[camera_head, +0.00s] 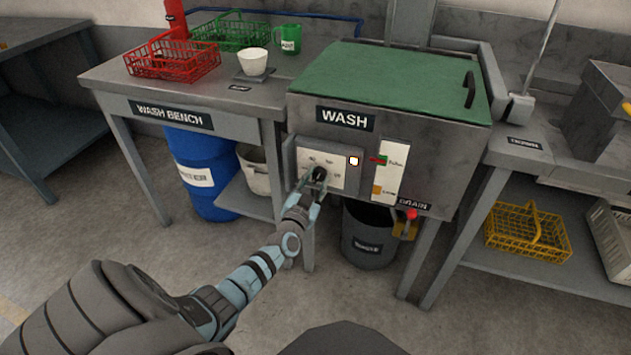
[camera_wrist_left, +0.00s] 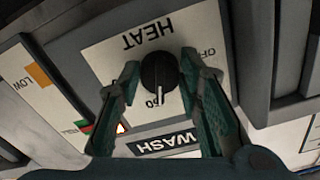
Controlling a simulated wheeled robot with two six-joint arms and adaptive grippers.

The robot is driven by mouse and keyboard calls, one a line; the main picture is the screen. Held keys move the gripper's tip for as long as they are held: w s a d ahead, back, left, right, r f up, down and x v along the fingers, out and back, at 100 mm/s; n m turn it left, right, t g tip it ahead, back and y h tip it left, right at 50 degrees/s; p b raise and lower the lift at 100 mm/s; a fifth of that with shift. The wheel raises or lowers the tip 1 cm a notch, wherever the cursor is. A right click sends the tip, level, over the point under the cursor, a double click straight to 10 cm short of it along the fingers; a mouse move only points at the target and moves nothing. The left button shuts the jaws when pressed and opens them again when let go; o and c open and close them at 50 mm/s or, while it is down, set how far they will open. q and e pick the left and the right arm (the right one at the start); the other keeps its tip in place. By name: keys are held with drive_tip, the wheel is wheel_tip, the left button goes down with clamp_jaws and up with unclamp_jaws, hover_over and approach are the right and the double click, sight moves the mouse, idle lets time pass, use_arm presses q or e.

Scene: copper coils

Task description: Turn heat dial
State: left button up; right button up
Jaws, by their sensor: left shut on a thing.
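The heat dial (camera_wrist_left: 160,76) is a round black knob with a white pointer line on a pale plate marked HEAT (camera_wrist_left: 147,32). In the left wrist view the plate appears upside down, and the pointer line points toward the picture's bottom, near a partly hidden number. In the head view the plate (camera_head: 342,178) is on the front of the grey wash tank (camera_head: 450,160). My left gripper (camera_head: 318,176) is at the dial and hides most of it there. In the wrist view its two fingers (camera_wrist_left: 162,85) are closed on the dial's sides. My right gripper is not in view.
A level plate (camera_head: 392,165) with green and orange marks is right of the dial. A red-handled drain valve (camera_head: 411,214) sits below it. A dark bucket (camera_head: 368,240) stands under the tank. The wash bench (camera_head: 185,108) is left, a yellow basket (camera_head: 527,234) right.

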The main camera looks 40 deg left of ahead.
use_arm(q)
drive_tip(key=n, duration=0.2)
drive_tip(key=shift+d+n, duration=0.1)
drive_tip(key=shift+n, duration=0.2)
drive_tip(key=n, duration=0.6)
drive_tip(key=shift+d+p, duration=0.15)
drive_tip(key=shift+p, duration=0.15)
drive_tip(key=shift+n, duration=0.6)
drive_tip(key=n, duration=0.3)
drive_tip(key=shift+n, duration=0.4)
drive_tip(key=n, duration=0.4)
drive_tip(key=shift+w+d, duration=0.1)
drive_tip(key=n, duration=0.3)
drive_tip(key=shift+r+b, duration=0.15)
drive_tip(key=shift+b, duration=0.25)
drive_tip(key=shift+n, duration=0.8)
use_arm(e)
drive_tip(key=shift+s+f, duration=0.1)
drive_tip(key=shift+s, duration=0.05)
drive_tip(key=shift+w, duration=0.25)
